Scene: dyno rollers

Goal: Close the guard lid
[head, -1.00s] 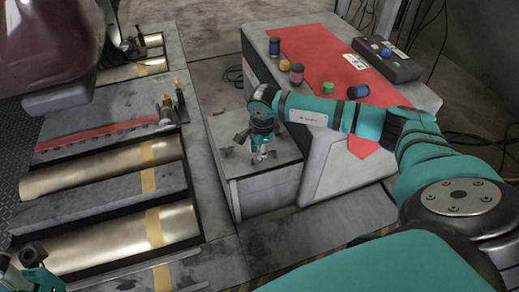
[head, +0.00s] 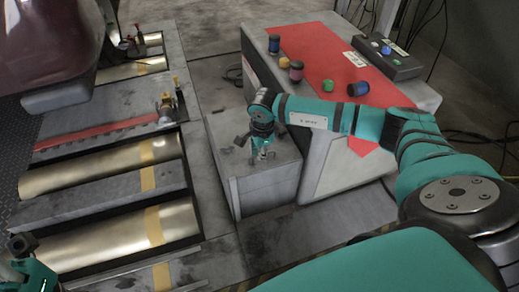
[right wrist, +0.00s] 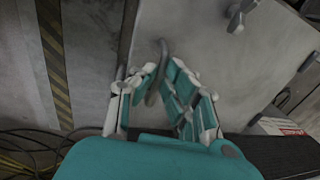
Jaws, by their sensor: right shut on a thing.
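The guard lid (head: 280,150) looks like the grey metal top of a low box in the middle of the head view. It lies about level; I cannot tell whether a gap is left under it. My right gripper (head: 262,152) points down at the lid. In the right wrist view its fingers (right wrist: 158,100) are shut around a curved metal handle (right wrist: 163,52) on the grey panel (right wrist: 220,70). My left gripper (head: 20,246) shows only partly at the lower left, away from the lid, and its jaws are unclear.
A grey bench with a red top (head: 318,55) stands behind, carrying several small cans and a control box (head: 388,60). Brass rollers (head: 105,168) lie in the floor at left, below a dark red car body (head: 55,45). Cables lie at right.

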